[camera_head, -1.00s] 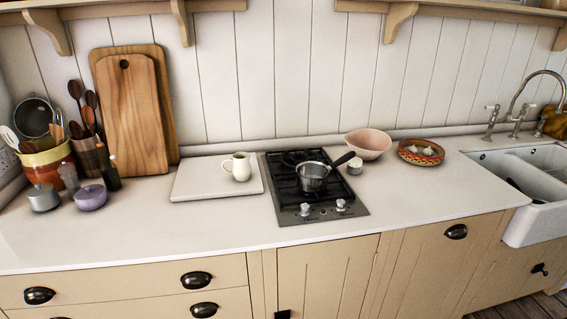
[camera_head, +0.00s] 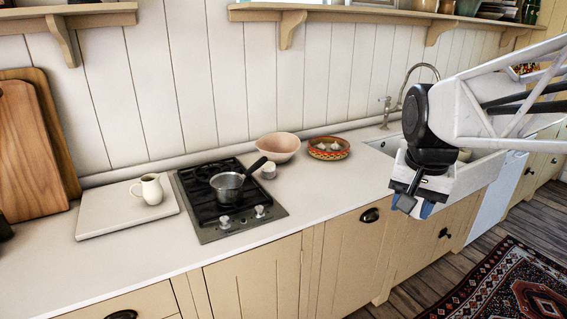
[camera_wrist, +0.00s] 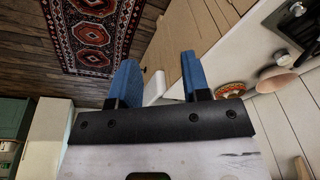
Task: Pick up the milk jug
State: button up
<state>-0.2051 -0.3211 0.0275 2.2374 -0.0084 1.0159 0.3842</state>
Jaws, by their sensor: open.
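The milk jug (camera_head: 150,189) is small, cream-coloured and upright, with its handle on the left. It stands on a white board (camera_head: 105,221) on the counter, left of the hob. My gripper (camera_head: 413,204) is at the right of the head view, in front of the sink and far to the right of the jug. It is open and empty. Its two blue fingers (camera_wrist: 157,82) show apart in the wrist view. I do not see the jug in the wrist view.
A saucepan (camera_head: 228,186) sits on the hob (camera_head: 210,229), right of the jug. A pink bowl (camera_head: 278,148) and a patterned dish of garlic (camera_head: 328,149) stand further right. Wooden boards (camera_head: 25,150) lean on the wall at left. The counter front is clear.

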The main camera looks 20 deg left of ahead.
jog(key=w+a+r+m+g, duration=0.1)
jog(key=w+a, duration=0.9)
jog(key=a, duration=0.4)
jog(key=w+a+r+m, duration=0.2)
jog(key=w+a, duration=0.7)
jog(key=a, duration=0.5)
jog(key=m+g, duration=0.1)
jog(key=m, duration=0.2)
send_over(132, 186)
jog(key=f, duration=1.7)
jog(key=shift+w+f, duration=0.2)
jog(key=shift+f, duration=0.1)
jog(key=shift+s+a+f, duration=0.1)
jog(key=shift+s+a, duration=0.05)
jog(key=shift+f, duration=1.3)
